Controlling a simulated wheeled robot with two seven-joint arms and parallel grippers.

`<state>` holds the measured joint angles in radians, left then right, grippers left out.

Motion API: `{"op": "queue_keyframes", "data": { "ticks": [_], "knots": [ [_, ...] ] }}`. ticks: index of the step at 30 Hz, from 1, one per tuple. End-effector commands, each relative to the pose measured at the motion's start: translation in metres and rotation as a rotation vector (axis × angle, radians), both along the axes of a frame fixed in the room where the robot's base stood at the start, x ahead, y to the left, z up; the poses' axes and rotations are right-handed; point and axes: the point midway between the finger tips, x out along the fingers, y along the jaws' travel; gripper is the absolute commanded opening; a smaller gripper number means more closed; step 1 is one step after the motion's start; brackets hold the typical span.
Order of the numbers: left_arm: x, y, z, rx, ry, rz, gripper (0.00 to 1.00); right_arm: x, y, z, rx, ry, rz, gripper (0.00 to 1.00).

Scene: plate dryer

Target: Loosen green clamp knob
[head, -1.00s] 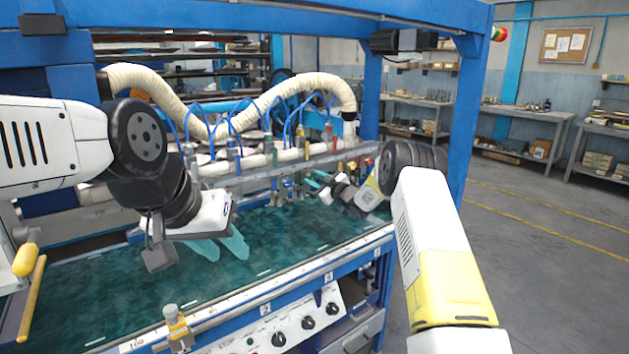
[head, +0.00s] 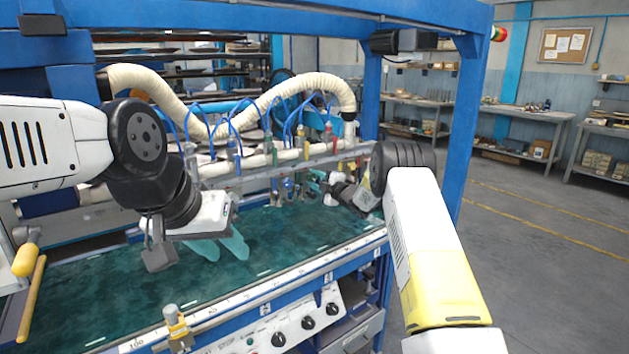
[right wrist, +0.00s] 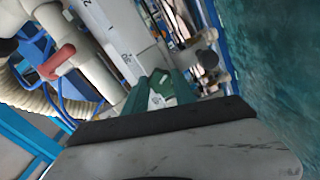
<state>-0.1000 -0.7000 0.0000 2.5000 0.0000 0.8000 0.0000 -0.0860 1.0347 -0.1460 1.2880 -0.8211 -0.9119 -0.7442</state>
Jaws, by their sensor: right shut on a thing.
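My right gripper (head: 321,178) is at the far right part of the nozzle rail, its fingers pointing left and away. In the right wrist view its green fingers (right wrist: 162,90) are closed together beside the pale rail (right wrist: 118,42). The green clamp knob is between the fingers and mostly hidden, so its turn cannot be read. My left gripper (head: 222,246) hangs above the green bed at the left, its two teal fingers apart with nothing between them.
Several coloured fittings hang along the rail; a green one (head: 274,152) and a red-handled one (right wrist: 58,62) show. A cream hose (head: 300,85) loops above. A blue frame post (head: 462,150) stands close right of my right arm. The green bed (head: 290,240) is clear.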

Motion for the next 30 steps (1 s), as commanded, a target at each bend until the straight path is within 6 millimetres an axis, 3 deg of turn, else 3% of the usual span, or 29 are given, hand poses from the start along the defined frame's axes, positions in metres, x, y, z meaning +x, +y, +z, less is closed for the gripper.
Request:
{"op": "queue_keyframes", "data": {
  "ticks": [18, 19, 21, 22, 30],
  "knots": [
    [0.0000, 0.0000, 0.0000, 0.000, 0.000, 0.000, 0.36, -0.0003, -0.0010, -0.0025, -0.036, -0.021, -0.001, 0.00],
    [0.0000, 0.0000, 0.0000, 0.000, 0.000, 0.000, 0.36, -0.0003, -0.0010, -0.0025, -0.036, -0.021, -0.001, 0.36],
    [0.0000, 0.0000, 0.0000, 0.000, 0.000, 0.000, 0.36, -0.0002, -0.0009, -0.0023, -0.035, -0.020, -0.001, 0.49],
    [0.0000, 0.0000, 0.0000, 0.000, 0.000, 0.000, 0.36, -0.0002, -0.0009, -0.0020, -0.034, -0.021, -0.001, 0.53],
    [0.0000, 0.0000, 0.0000, 0.000, 0.000, 0.000, 0.36, -0.0002, -0.0004, -0.0008, -0.033, -0.023, -0.001, 0.53]
  ]
}}
